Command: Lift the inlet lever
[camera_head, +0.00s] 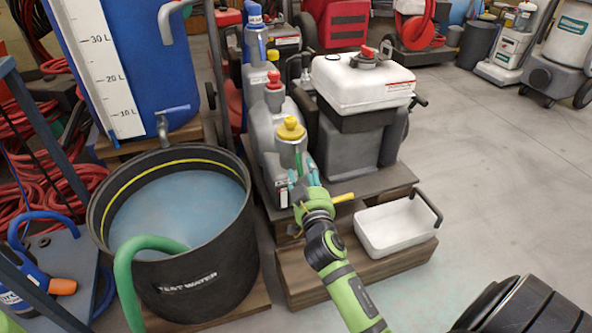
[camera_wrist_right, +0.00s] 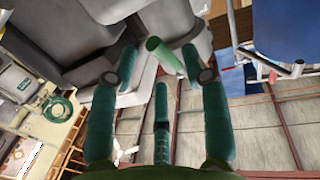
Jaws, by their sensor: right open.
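My right gripper (camera_head: 303,178) reaches in from the bottom right of the head view, at the front of a grey container with a yellow cap (camera_head: 290,128). Its green fingers are spread in the right wrist view (camera_wrist_right: 160,65). A short green rod (camera_wrist_right: 166,55) shows between and beyond the fingertips; it looks like a lever handle, but I cannot tell whether they touch it. A yellow handle (camera_head: 343,197) sticks out beside the gripper in the head view. I cannot tell which part is the inlet lever. My left gripper is out of view.
A black tub of water (camera_head: 205,285) stands left, with a green hose (camera_head: 125,275) over its rim. A blue tank (camera_head: 140,70) is behind it. A white tray (camera_head: 395,228) sits right of the gripper. A white-topped tank (camera_head: 350,85) stands behind.

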